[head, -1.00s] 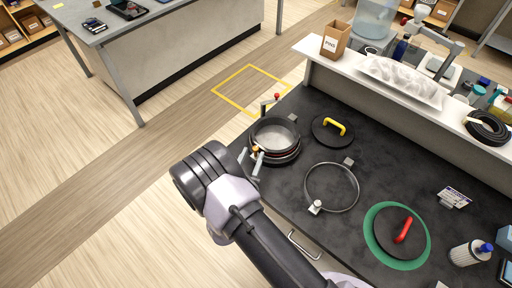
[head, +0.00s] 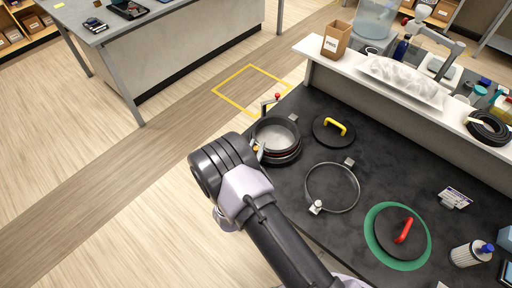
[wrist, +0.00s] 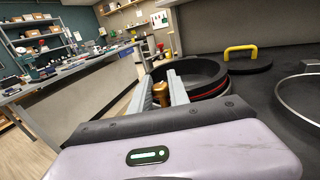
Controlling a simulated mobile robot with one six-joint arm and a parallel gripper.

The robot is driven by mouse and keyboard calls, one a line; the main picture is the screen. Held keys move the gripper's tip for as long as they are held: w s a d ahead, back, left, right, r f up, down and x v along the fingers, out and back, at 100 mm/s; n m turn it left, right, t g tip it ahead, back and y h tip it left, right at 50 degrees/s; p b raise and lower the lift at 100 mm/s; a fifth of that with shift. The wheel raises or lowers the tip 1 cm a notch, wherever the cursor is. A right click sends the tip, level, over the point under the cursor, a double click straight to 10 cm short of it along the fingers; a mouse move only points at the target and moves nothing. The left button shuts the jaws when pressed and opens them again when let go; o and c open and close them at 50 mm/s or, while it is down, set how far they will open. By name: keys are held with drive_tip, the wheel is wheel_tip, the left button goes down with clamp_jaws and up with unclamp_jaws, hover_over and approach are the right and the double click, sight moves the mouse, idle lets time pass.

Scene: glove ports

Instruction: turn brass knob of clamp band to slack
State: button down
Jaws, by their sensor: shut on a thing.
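The brass knob (wrist: 160,94) of the clamp band sits between the two grey fingers of my gripper (wrist: 159,84), which is shut on it. In the head view a bit of the knob (head: 256,148) shows at the left side of the round port (head: 278,134). The fingers are mostly hidden there behind my wrist. The dark clamp band (head: 286,158) runs around the port, with a red line near it. It also shows in the wrist view (wrist: 205,92). How tight the band is cannot be told.
A black lid with a yellow handle (head: 333,128) lies beside the port. A loose ring (head: 332,164) and a red-handled lid on a green disc (head: 372,232) lie nearer. Open floor is at the left.

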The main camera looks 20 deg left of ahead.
drive_tip(key=shift+n+y, duration=0.3)
drive_tip(key=shift+y, duration=0.2)
drive_tip(key=n+y, duration=0.2)
drive_tip(key=y, duration=0.1)
drive_tip(key=n+g+y+b, duration=0.1)
drive_tip(key=n+y, duration=0.1)
drive_tip(key=y, duration=0.1)
drive_tip(key=shift+d+g+y, duration=0.1)
drive_tip(key=shift+g+y, duration=0.2)
drive_tip(key=shift+n+g+y+b, duration=0.6)
drive_tip(key=shift+n+g+y, duration=1.3)
drive_tip(key=shift+n+y, duration=0.6)
drive_tip(key=shift+y, duration=0.3)
drive_tip(key=c, duration=1.3)
unclamp_jaws()
